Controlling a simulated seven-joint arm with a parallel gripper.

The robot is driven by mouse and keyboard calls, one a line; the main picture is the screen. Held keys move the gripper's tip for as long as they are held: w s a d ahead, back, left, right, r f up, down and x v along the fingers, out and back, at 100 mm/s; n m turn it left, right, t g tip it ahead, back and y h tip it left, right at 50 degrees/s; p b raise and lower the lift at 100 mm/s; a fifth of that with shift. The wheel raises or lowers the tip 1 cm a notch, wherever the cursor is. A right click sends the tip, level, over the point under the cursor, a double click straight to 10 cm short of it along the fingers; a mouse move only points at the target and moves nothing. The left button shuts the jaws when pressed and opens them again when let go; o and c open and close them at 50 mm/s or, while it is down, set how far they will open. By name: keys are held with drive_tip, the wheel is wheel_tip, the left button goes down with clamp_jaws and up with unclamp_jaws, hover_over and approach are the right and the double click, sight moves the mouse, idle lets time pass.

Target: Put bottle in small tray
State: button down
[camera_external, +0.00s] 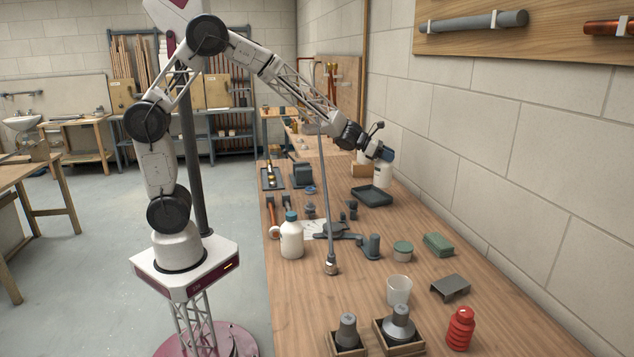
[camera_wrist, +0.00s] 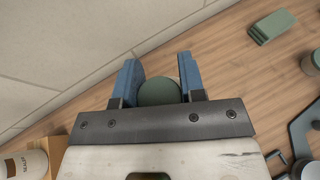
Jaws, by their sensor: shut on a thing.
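A white bottle (camera_external: 382,176) stands upright under my gripper (camera_external: 385,154) in the external view, at the far right side of the bench. My gripper is shut on its top; in the wrist view a round dark green cap (camera_wrist: 158,92) sits between the two blue fingers (camera_wrist: 158,85). A small dark tray (camera_external: 372,197) lies on the bench just in front of the bottle in the external view. I cannot tell whether the bottle's base touches the bench or hangs above it. The tray is not clearly seen in the wrist view.
Another white bottle with a teal cap (camera_external: 291,238) stands at the left bench edge. A sealer container (camera_wrist: 25,164) is close by the gripper. A green block (camera_external: 438,244), a lidded jar (camera_external: 402,251) and a metal rod (camera_external: 327,200) stand nearer the camera. The wall borders the right.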

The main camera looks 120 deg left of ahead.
drive_tip(key=s+a, duration=0.5)
drive_tip(key=s, duration=0.1)
drive_tip(key=shift+s+f, duration=0.15)
drive_tip(key=shift+f, duration=0.3)
drive_tip(key=shift+f, duration=2)
drive_tip(key=shift+d+f, duration=0.1)
drive_tip(key=shift+f, duration=2.05)
drive_tip(key=c, duration=0.7)
unclamp_jaws()
